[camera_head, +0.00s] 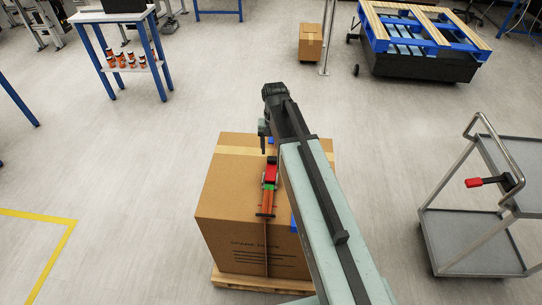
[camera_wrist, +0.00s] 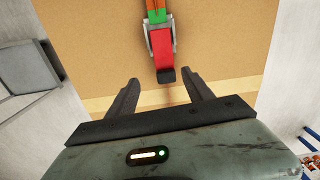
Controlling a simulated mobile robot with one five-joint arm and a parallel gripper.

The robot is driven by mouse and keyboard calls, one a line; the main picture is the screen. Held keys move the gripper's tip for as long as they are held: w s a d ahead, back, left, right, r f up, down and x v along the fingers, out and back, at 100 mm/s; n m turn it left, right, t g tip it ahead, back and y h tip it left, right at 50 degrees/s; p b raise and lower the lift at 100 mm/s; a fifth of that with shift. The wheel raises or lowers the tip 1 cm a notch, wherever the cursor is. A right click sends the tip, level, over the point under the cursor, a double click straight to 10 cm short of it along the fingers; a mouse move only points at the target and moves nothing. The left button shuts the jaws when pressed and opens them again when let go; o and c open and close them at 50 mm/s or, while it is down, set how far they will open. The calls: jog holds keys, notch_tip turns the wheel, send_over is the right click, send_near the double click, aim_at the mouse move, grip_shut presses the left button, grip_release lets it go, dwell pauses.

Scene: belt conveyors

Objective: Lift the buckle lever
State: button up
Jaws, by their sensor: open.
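A ratchet buckle with a red lever (camera_head: 270,174) lies on top of a large cardboard box (camera_head: 232,185). An orange strap (camera_head: 266,206) with a green part runs from the buckle over the box edge. In the wrist view, the red lever (camera_wrist: 161,48) points toward my gripper and ends in a dark tip. My gripper (camera_wrist: 161,85) is open, its two dark fingers spread either side of the lever's line. The lever's dark tip shows near the gap between the fingertips; contact cannot be told. In the head view my arm hides the box's right part.
The box stands on a wooden pallet (camera_head: 262,284). A grey cart (camera_head: 465,240) with a red-handled tool (camera_head: 487,182) is at right. A small carton (camera_head: 310,42) and a blue-and-wood pallet stack (camera_head: 420,40) are behind. A blue-legged table (camera_head: 98,55) stands back left. Floor left is clear.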

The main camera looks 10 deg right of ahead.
aim_at(272, 158)
jog(key=w, duration=0.3)
jog(key=shift+w+m, duration=0.15)
jog(key=shift+m, duration=0.25)
jog(key=shift+f, duration=0.15)
notch_tip(272, 158, down, 8)
jog(key=b, duration=0.8)
jog(key=shift+r, duration=0.3)
